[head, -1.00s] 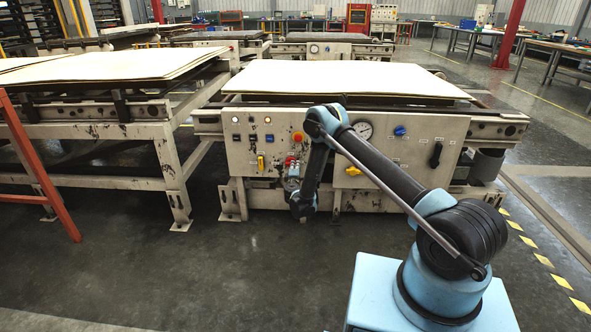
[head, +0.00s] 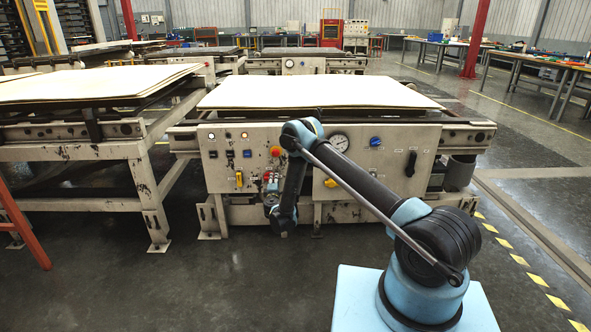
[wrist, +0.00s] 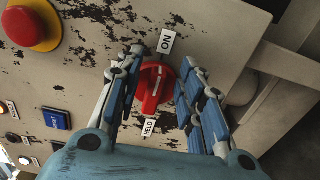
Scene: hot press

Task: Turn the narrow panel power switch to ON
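A red rotary switch (wrist: 152,95) with a white line on its grip is on the scuffed cream panel in the wrist view. A label (wrist: 166,42) stands at its upper end and one reading like HELD (wrist: 149,128) at its lower end. My gripper (wrist: 160,68) is open, with one blue-grey finger on each side of the switch. Small gaps seem to show beside the knob; whether a finger touches it I cannot tell. In the head view my gripper (head: 270,192) is at the front panel (head: 350,165), below the red emergency button (head: 275,151), and mostly hides the switch.
The emergency button on its yellow base (wrist: 32,25) and a blue button (wrist: 57,119) are left of the fingers. The panel also carries a yellow switch (head: 239,179), a yellow knob (head: 330,183), a gauge (head: 340,142) and a black handle (head: 411,163). Open floor lies in front.

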